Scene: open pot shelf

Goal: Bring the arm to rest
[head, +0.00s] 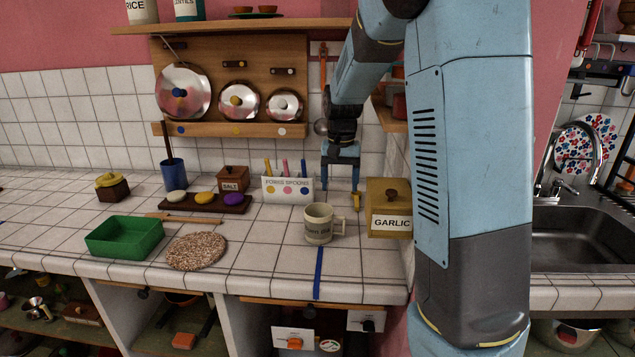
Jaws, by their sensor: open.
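My gripper (340,186) hangs from the blue and dark arm on the right side of the head view. Its two fingers point down, apart, with nothing seen between them. It is above and behind a beige mug (318,224) with lettering on its side and a handle on its right. The mug stands upright on the tiled counter (270,252), apart from the fingers as far as I can tell. A yellow-tipped item, possibly a fingertip, shows low by the right finger; I cannot tell which.
A box marked GARLIC (389,222) stands right of my gripper. A spoon holder (287,190) is to its left. A green tray (125,236) and a round speckled mat (196,251) lie further left. Pot lids (183,92) hang on a wooden wall rack. A sink (580,235) is at right.

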